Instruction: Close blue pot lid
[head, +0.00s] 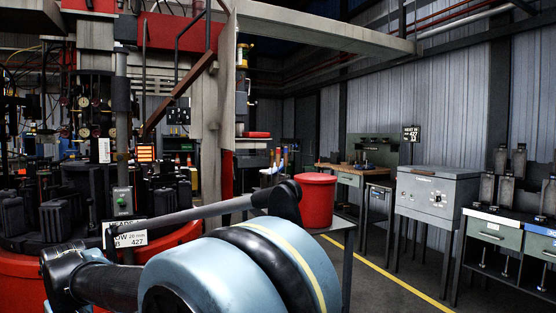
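I cannot make out a blue pot or a blue lid in the head view. A red tub (315,203) with a rim or lid on top stands on a small grey table (341,223) right of centre. My own arm fills the lower foreground with large light-blue and black parts and a long grey link, and it hides what lies behind it. My gripper is not in view.
The big machine with a red base (22,282) and black moulds (62,220) stands at the left. A grey cabinet (436,195), a wooden-topped bench (341,168) and a bench with drawers (492,231) line the right. Open floor (385,277) lies between.

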